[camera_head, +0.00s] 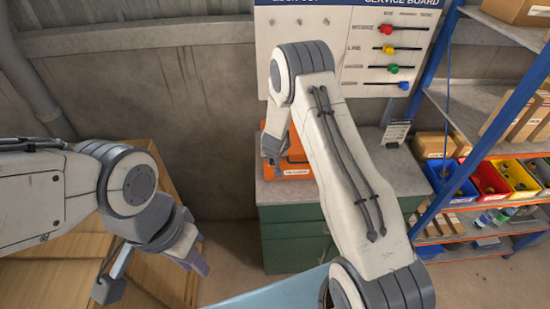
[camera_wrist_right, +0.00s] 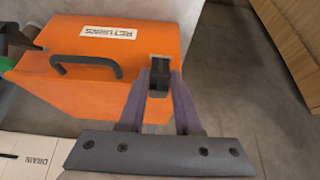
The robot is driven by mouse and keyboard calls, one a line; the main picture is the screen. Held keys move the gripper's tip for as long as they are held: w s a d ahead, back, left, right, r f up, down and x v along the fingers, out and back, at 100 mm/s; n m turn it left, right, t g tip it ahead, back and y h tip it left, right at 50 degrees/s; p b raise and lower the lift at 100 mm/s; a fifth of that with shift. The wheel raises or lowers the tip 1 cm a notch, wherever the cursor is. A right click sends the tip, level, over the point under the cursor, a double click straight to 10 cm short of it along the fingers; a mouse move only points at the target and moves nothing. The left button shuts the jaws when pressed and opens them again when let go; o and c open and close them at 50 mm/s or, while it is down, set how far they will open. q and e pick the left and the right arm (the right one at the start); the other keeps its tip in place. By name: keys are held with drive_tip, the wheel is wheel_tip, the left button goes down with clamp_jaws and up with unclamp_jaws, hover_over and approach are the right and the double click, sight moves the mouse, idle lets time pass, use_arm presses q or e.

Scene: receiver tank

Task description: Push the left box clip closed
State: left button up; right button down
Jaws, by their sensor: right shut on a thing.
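The orange box (camera_wrist_right: 110,60), with a RETURNS label and a black handle (camera_wrist_right: 85,65), sits on the cabinet; in the head view (camera_head: 296,172) my right arm covers much of it. Its left clip (camera_wrist_right: 160,75), black, is at the box edge, upper centre-right in the right wrist view. My right gripper (camera_wrist_right: 160,88) has its two purple-grey fingers on either side of that clip, shut on it. Whether the clip is fully closed I cannot tell. My left gripper (camera_head: 194,262) hangs over the wooden crate, away from the box; its finger gap is not clear.
The cabinet (camera_head: 292,238) has green drawers and a grey top. A board with coloured knobs (camera_head: 388,50) stands behind it. At the right are blue-framed shelves (camera_head: 440,130) with bins and cartons. A wooden crate (camera_head: 50,275) is at lower left. Bare floor shows between crate and cabinet.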

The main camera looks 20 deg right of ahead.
drive_tip(key=c, duration=0.6)
unclamp_jaws()
drive_tip(key=shift+s+f, duration=0.15)
drive_tip(key=shift+f, duration=0.1)
drive_tip(key=shift+r, duration=0.1)
drive_tip(key=v, duration=1)
drive_tip(key=shift+r, duration=0.2)
